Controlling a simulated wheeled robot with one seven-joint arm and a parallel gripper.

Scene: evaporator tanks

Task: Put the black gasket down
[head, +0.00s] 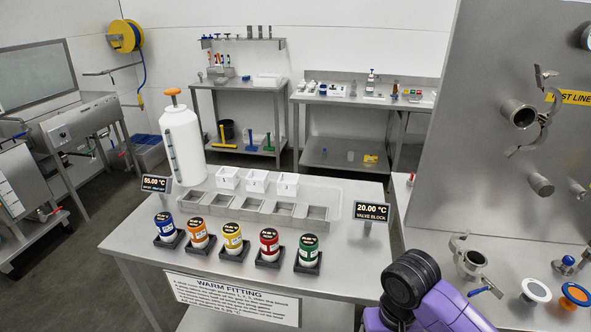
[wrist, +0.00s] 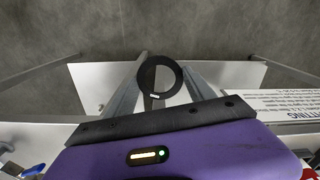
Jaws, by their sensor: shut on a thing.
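The black gasket (wrist: 143,76) is a flat dark ring with a small white mark on its lower rim, in the middle of the wrist view. My gripper (wrist: 160,84) has its two grey fingers on either side of the ring and is shut on it. Floor shows around the gasket, and I see no surface touching it. In the head view only my purple and black arm shows at the bottom right; the gripper and the gasket are out of sight there.
A steel panel (head: 455,130) with pipe stubs stands behind. The middle table (head: 205,271) carries several coloured jars and a white bottle (head: 183,140).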

